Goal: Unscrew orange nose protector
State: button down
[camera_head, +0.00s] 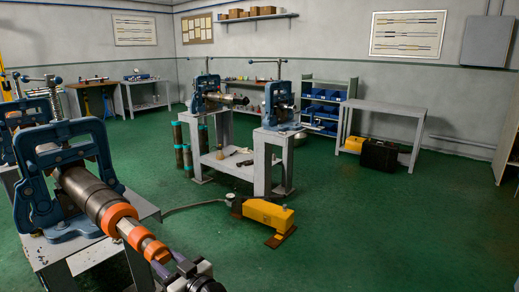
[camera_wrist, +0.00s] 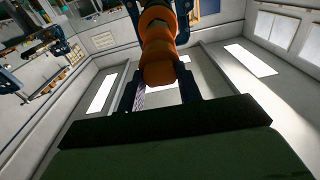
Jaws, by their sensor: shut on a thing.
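The orange nose protector (camera_head: 155,249) is at the near end of a dark, stepped pipe tool (camera_head: 92,196) at lower left in the head view. In the wrist view it is the orange cylinder (camera_wrist: 159,68) at the top middle. My gripper (camera_head: 170,262) comes from the lower right, in line with the tool. Its dark fingers (camera_wrist: 160,84) sit on either side of the protector's end and are shut on it. A wider orange ring (camera_head: 118,217) is further back along the tool. A blue vise (camera_head: 35,200) holds the tool. The thread is hidden.
The vise stands on a grey bench (camera_head: 90,255). A yellow pump unit (camera_head: 268,213) with a hose lies on the green floor to the right. Two more blue vises stand on grey stands (camera_head: 262,160) further back. The floor at right is clear.

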aim_at(165, 259)
jog(key=shift+d, duration=0.15)
jog(key=shift+b+v, duration=0.65)
jog(key=shift+v, duration=1.3)
jog(key=shift+s+r, duration=0.1)
jog(key=shift+r, duration=0.05)
